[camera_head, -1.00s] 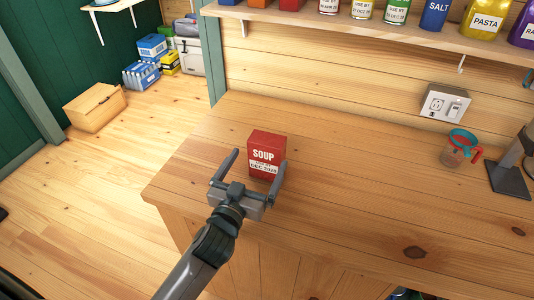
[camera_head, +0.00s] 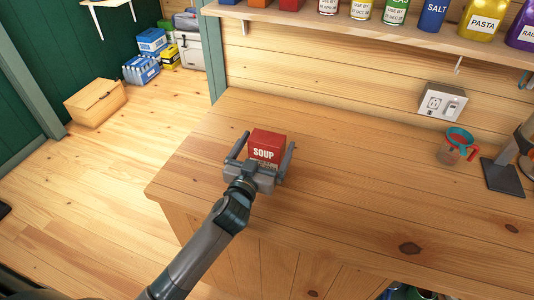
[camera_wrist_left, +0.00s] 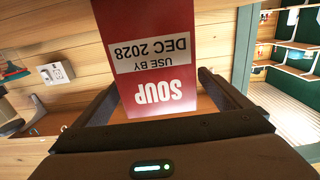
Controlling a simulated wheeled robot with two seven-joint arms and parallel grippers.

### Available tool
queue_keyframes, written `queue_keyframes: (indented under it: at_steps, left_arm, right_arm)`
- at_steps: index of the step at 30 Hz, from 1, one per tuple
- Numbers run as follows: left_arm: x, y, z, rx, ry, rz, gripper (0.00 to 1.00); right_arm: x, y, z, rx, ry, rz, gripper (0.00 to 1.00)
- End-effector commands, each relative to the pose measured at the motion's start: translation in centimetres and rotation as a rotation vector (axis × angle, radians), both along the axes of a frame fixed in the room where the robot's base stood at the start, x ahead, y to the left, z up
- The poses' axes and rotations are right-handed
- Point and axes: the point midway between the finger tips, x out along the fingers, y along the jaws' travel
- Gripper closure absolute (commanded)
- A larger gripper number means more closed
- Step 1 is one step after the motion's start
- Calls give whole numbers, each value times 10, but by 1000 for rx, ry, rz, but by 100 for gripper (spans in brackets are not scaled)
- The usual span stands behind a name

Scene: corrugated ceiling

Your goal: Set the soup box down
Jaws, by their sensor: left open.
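The red soup box (camera_head: 266,146) stands upright on the wooden counter (camera_head: 345,195), near its left end. My left gripper (camera_head: 264,147) is open, with one finger on each side of the box. Its palm hides the lower part of the box in the head view. In the left wrist view the box (camera_wrist_left: 150,60) appears upside down between the spread fingers, its label reading "USE BY DEC 2028". Gaps show between the fingers and the box there. My right gripper is not in view.
A shelf (camera_head: 400,30) with cans and jars runs along the wall behind the counter. A measuring jug (camera_head: 456,147) and a grey stand (camera_head: 503,177) are at the right. A wall socket (camera_head: 442,102) is behind. The counter between is clear.

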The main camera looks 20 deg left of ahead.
Motion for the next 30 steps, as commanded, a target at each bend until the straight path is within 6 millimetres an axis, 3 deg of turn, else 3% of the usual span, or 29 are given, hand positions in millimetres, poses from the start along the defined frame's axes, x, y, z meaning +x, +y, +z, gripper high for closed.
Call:
queue_keyframes:
  at_steps: [4, 10, 25, 26, 30]
  left_arm:
    - [19, -3, 7, 2, 0, -1, 4]
    - [37, -3, 3, 0, 1, 0, 4]
    - [39, -4, 2, -1, 0, 0, 4]
    - [39, -4, 2, -1, 0, 0, 6]
    - [38, -4, 2, -1, 0, 0, 40]
  right_arm:
    - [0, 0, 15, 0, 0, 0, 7]
    - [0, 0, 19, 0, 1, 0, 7]
    - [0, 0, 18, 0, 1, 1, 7]
    - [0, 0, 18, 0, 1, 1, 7]
    - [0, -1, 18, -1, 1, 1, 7]
